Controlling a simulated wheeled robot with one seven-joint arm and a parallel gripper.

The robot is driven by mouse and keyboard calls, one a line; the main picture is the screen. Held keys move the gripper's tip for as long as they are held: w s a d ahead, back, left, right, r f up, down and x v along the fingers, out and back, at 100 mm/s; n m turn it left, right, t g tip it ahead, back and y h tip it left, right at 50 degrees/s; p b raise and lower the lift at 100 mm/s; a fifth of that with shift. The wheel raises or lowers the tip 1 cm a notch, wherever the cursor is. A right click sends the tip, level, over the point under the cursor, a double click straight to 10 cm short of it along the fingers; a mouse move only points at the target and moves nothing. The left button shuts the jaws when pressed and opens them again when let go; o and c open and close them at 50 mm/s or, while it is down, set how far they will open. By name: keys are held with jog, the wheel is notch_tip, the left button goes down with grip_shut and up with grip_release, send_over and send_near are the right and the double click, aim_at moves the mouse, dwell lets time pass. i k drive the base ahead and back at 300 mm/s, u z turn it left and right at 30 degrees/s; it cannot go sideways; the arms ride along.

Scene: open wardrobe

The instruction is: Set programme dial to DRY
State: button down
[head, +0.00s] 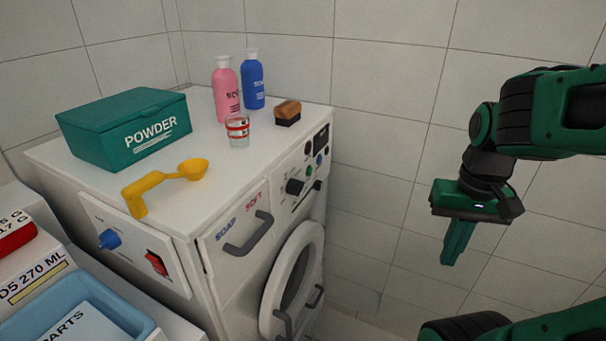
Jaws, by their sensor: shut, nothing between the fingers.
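A black round dial (294,187) sits on the white front panel of the washing machine (238,208), right of the soap drawer. Its markings are too small to read, so I cannot tell where it points or which mark is DRY. A blue knob (109,239) sits on the machine's left side panel. My gripper (452,256) hangs at the right of the head view, pointing down, shut and empty. It is well apart from the machine, to the right of the dial.
The soap drawer handle (248,235), small buttons (309,161) and round door (295,278) are near the dial. A red switch (156,264) is on the side panel. Bottles, a cup (237,131), a brush (287,113), powder box (128,128) and yellow scoop (160,180) stand on top.

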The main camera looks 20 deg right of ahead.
aim_at(294, 187)
jog(key=z, duration=1.85)
jog(key=k, duration=0.65)
jog(key=u, duration=0.5)
